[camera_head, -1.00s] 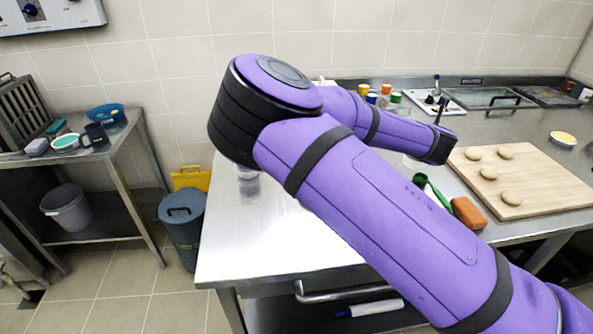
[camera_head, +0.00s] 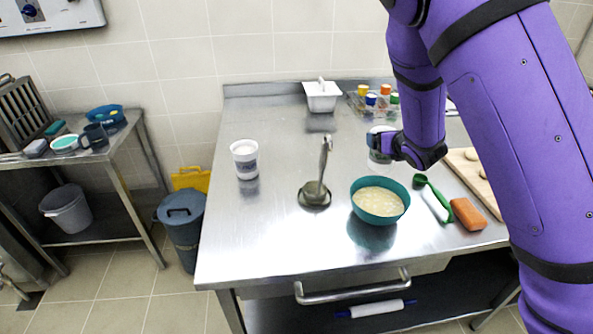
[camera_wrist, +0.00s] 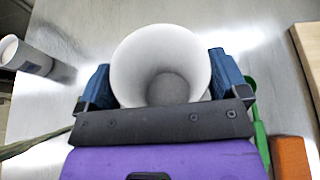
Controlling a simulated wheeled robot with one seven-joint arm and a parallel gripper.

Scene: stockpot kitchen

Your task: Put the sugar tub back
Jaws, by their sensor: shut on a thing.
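My gripper (camera_head: 384,148) is at the right middle of the steel counter, beyond the teal bowl. In the wrist view its two blue fingers (camera_wrist: 161,66) are shut on a white tub (camera_wrist: 158,45), one at each side. I look into its open mouth and see a greyish inside. In the head view this tub (camera_head: 376,150) is mostly behind the gripper; I cannot tell if it touches the counter. A second white tub (camera_head: 245,160) with a printed label stands at the counter's left, also in the wrist view (camera_wrist: 28,58). I cannot read which is sugar.
The teal bowl (camera_head: 379,201) holds pale contents. A green spoon (camera_head: 428,190), orange block (camera_head: 468,214) and board (camera_head: 470,171) lie right. A rack of jars (camera_head: 376,103) and white container (camera_head: 321,96) stand behind. The front left counter is clear.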

